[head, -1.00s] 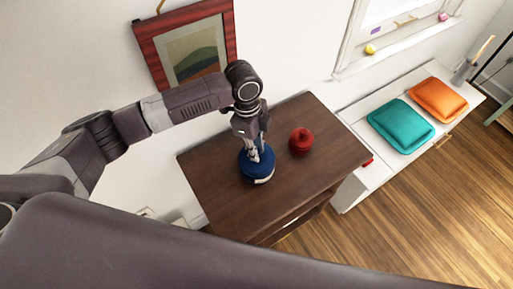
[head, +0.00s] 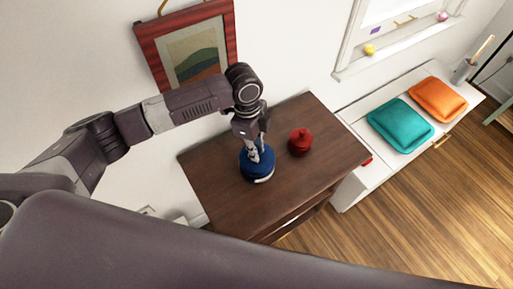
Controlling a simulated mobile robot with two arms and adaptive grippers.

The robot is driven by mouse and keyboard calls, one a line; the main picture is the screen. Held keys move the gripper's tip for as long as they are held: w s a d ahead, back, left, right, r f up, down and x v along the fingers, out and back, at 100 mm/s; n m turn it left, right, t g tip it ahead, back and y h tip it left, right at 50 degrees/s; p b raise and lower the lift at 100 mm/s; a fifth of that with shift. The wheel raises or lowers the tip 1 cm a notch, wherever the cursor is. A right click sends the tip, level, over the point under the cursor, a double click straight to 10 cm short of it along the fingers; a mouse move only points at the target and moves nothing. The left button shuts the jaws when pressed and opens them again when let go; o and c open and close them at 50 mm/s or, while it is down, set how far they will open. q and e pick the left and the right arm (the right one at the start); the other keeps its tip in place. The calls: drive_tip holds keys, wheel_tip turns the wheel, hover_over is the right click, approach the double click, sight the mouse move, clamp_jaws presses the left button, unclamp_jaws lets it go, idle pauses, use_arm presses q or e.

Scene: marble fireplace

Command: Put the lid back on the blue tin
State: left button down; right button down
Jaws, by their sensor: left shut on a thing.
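The blue tin (head: 259,176) stands upright on the dark wooden cabinet top. Its blue lid (head: 266,167) shows at the top of the tin, with my left gripper (head: 254,157) directly over it. The left gripper points down and is shut on the lid's middle, where its fingers hide the part they hold. I cannot tell whether the lid is fully seated or a little above the rim. My right gripper is not in view.
A red lidded jar (head: 300,144) stands on the cabinet top (head: 285,195), close to the right of the tin. The front of the top is clear. A white bench with a teal cushion (head: 400,125) and an orange cushion (head: 437,100) is at the right. A framed picture (head: 190,48) hangs behind my arm.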

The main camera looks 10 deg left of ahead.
use_arm(q)
drive_tip(key=shift+p, duration=0.45)
idle(0.6)
idle(0.4)
drive_tip(key=c, duration=1.7)
unclamp_jaws()
drive_tip(key=shift+c, duration=0.2)
drive_tip(key=o, duration=0.5)
